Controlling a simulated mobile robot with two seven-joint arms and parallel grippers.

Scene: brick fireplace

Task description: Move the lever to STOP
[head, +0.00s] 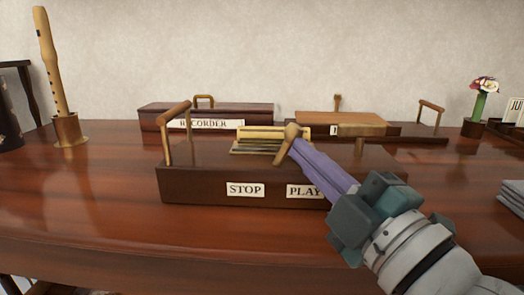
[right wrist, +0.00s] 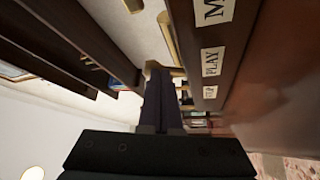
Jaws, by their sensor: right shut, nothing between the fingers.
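A dark wooden box (head: 200,185) stands on the table, with a STOP label (head: 245,190) and a PLAY label (head: 303,191) on its front. A light wooden lever (head: 285,152) rises from the box top, between the two labels and nearer PLAY. My right gripper (head: 296,147) has its purple fingers shut and empty, with the tips at the lever's right side. I cannot tell whether they touch it. A third label is hidden by my right gripper. The right wrist view shows the shut fingers (right wrist: 160,95) and the PLAY label (right wrist: 212,62). My left gripper is not in view.
Wooden handles (head: 165,135) stand at the box's ends. Behind it are a RECORDER box (head: 260,112) and another dark box (head: 415,134). A wooden recorder (head: 52,65) stands in a holder at left, and a flower (head: 482,95) at right. The table's left front (head: 90,210) is clear.

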